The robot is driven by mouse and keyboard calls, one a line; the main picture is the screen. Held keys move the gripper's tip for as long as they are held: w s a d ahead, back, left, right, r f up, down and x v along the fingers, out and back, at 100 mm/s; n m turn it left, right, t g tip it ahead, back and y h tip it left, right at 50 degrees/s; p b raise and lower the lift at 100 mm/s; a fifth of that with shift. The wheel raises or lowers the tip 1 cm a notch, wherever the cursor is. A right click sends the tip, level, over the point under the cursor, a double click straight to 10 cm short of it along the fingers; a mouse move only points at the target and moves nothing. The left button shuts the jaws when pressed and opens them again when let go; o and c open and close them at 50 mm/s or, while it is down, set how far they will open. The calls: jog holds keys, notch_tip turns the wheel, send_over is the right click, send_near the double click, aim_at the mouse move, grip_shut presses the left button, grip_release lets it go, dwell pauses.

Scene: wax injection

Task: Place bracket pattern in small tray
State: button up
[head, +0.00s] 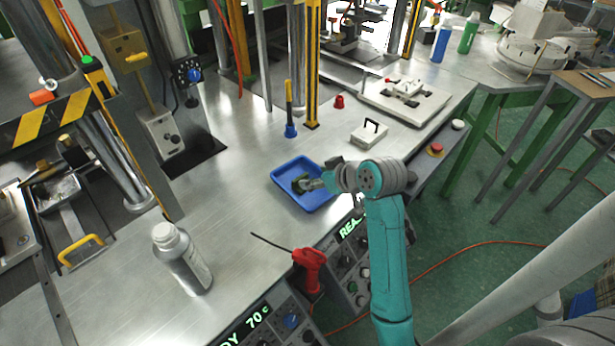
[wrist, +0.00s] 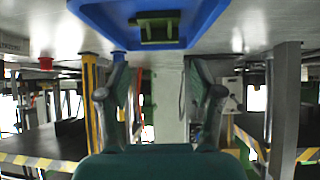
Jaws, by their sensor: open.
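The small blue tray (head: 314,202) sits on the metal bench, left of my gripper (head: 312,184) in the head view. The dark green bracket pattern (head: 298,183) lies inside the tray, close to my fingertips. In the wrist view the blue tray (wrist: 90,18) fills the top, with the green bracket pattern (wrist: 158,28) on its floor. My gripper (wrist: 158,66) is open there, its two fingers wide apart with nothing between them. The bracket pattern shows beyond the fingertips, apart from them. In the head view the fingers partly hide the tray's right side.
A grey bottle (head: 182,260) and a red-handled tool (head: 308,268) stand near the bench front. Bench left of the tray is clear.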

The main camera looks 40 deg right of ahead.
jog(key=shift+v, duration=2.25)
